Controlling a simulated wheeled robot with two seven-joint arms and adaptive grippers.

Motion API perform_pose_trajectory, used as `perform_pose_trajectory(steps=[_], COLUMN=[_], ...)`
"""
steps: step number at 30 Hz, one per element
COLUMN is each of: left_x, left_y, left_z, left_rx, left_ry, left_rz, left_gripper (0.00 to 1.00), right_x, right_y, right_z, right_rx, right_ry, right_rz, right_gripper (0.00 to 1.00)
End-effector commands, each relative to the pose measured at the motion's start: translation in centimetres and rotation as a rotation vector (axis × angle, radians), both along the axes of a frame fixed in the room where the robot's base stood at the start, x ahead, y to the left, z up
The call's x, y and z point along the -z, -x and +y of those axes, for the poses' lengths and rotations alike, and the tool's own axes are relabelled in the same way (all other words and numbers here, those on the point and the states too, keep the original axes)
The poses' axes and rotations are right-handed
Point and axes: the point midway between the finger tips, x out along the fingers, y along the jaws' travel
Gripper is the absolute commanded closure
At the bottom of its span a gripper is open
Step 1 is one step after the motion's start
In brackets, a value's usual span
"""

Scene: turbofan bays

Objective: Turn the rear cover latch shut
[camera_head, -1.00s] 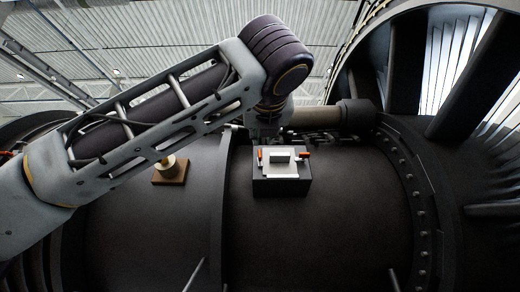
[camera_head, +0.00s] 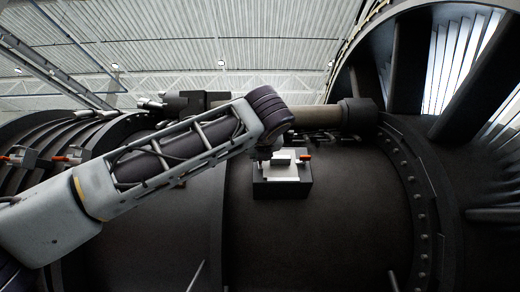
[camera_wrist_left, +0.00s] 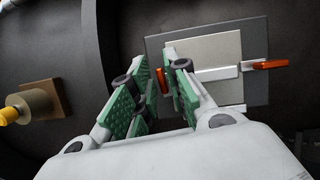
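A latch unit (camera_head: 283,178) stands on the dark engine casing, a pale plate on a dark block. It has a small orange-red tab (camera_head: 304,157) on its right side. In the left wrist view the pale plate (camera_wrist_left: 210,53) fills the upper right, with one orange tab (camera_wrist_left: 270,64) on a pale bar at right. Another orange tab (camera_wrist_left: 161,80) shows between the fingers of my left gripper (camera_wrist_left: 158,95). The green-padded fingers are apart, one on each side of that tab; contact is not clear. In the head view my wrist hides most of the gripper. My right gripper is not in view.
A yellow-tipped knob on a brown block (camera_wrist_left: 45,108) lies left of the gripper in the wrist view. Similar orange-tabbed units (camera_head: 68,157) sit at the far left. A thick pipe (camera_head: 325,118) runs behind the latch unit. The casing below it (camera_head: 310,235) is mostly clear.

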Motion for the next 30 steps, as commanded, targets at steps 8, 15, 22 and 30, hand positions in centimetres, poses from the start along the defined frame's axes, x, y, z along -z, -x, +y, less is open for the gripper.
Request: perform_pose_trajectory(steps=[8, 15, 22, 30], left_x=[0.03, 0.05, 0.04, 0.03], left_y=[-0.93, -0.9, -0.88, -0.88], left_z=[0.06, 0.06, 0.06, 0.04], left_rx=[-0.001, -0.001, -0.001, -0.007], left_ry=[0.0, 0.0, 0.0, 0.017], left_rz=[0.0, 0.0, 0.0, 0.001], left_gripper=[0.83, 0.88, 1.0, 1.0], right_x=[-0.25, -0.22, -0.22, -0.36], right_y=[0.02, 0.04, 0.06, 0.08], right_z=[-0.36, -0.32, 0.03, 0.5], right_rx=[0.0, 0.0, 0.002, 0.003], right_ry=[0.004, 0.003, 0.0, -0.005], right_rz=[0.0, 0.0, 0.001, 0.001], right_gripper=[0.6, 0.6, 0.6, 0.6])
